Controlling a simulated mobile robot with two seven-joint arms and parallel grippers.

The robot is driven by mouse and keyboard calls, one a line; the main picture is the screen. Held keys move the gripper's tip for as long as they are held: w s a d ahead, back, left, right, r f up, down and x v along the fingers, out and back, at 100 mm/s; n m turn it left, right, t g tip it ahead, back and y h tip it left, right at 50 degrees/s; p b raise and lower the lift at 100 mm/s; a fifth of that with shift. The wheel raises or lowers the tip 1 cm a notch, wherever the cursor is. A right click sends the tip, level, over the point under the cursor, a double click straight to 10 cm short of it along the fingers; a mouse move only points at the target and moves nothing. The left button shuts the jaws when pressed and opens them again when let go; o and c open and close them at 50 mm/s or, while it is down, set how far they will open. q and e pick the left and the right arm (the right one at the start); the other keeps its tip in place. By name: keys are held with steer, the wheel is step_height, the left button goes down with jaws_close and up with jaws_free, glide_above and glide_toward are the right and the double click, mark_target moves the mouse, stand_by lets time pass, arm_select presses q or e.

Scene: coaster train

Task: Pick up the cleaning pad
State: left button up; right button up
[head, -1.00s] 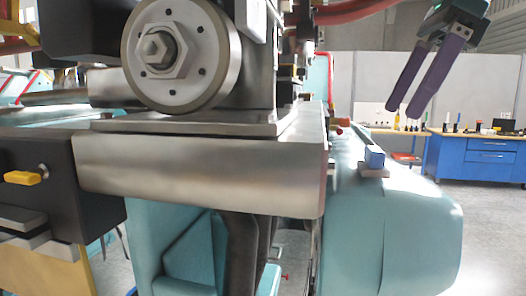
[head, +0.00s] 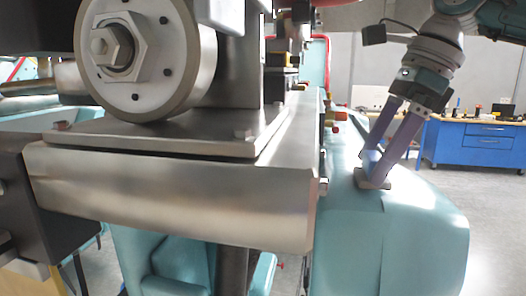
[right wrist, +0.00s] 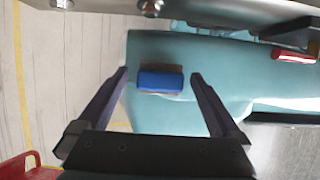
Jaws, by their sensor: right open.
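The cleaning pad is a small block with a blue top and a brownish-grey base (head: 373,182). It lies on the teal curved body (head: 425,225) of the coaster train, right of the metal wheel assembly. My right gripper (head: 378,164) reaches down over the pad from the upper right, with purple fingers. In the right wrist view the blue pad (right wrist: 161,81) lies between the two open fingertips (right wrist: 159,74), with a gap on each side. I cannot tell whether the fingertips are down level with it. My left gripper is not in view.
A large wheel (head: 150,55) on a steel block (head: 170,195) fills the left and middle. A red-ended part (right wrist: 293,56) lies at the right in the wrist view. A blue workbench (head: 480,145) stands at the back right, with open floor before it.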

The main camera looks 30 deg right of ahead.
mark_target(374, 155)
steer(key=shift+w+a+f, duration=0.1)
steer(key=shift+f, duration=0.3)
steer(key=shift+c, duration=0.2)
steer(key=c, duration=1.3)
steer(key=shift+o, duration=0.2)
steer(key=shift+r, duration=0.15)
steer(key=shift+r, duration=0.2)
step_height(374, 155, up, 8)
steer(key=shift+r+b, duration=0.1)
steer(key=shift+b, duration=0.95)
steer(key=shift+r, duration=0.6)
